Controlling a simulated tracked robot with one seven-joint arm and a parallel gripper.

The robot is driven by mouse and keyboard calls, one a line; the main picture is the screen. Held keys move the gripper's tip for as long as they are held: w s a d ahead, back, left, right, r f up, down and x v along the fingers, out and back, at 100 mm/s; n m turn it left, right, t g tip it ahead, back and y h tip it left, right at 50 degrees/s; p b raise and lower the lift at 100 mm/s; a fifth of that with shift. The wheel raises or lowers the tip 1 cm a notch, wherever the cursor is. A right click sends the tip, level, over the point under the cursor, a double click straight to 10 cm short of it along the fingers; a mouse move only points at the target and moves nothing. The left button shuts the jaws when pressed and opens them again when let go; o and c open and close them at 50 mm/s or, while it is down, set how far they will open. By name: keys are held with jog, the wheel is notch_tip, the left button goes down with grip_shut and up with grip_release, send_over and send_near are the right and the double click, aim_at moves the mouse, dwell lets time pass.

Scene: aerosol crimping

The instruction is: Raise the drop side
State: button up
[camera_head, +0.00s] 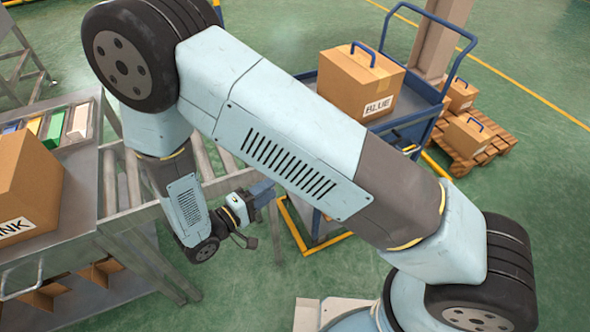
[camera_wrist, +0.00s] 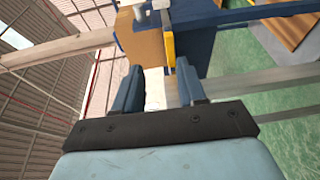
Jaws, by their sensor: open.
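A blue cart (camera_head: 424,117) with a tall tubular handle stands at the upper right in the head view. Its near left side is largely hidden behind my arm. A blue panel (camera_head: 322,226) shows low beneath my arm; I cannot tell for sure whether this is the drop side. My gripper (camera_wrist: 158,92) is open and empty. In the head view its end (camera_head: 262,192) is left of the cart, beside the roller rails. In the wrist view, a blue part with a yellow strip (camera_wrist: 168,42) lies ahead, beyond the fingertips, with no visible contact.
A cardboard box (camera_head: 350,85) with a blue handle stands on the cart. Roller rails (camera_head: 133,180) run beside a steel bench (camera_head: 85,232) with another box (camera_head: 22,185) at left. Boxes on a pallet (camera_head: 470,150) stand behind the cart. Yellow bars (camera_head: 292,228) lie low by the cart.

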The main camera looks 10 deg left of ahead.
jog(key=w+d+f+t, duration=0.1)
jog(key=w+d+f, duration=0.1)
jog(key=w+d, duration=0.5)
jog(key=w, duration=0.2)
jog(key=shift+w+n+y, duration=0.4)
grip_shut()
dwell(0.5)
jog(key=shift+s+a, duration=0.1)
jog(key=shift+a, duration=0.05)
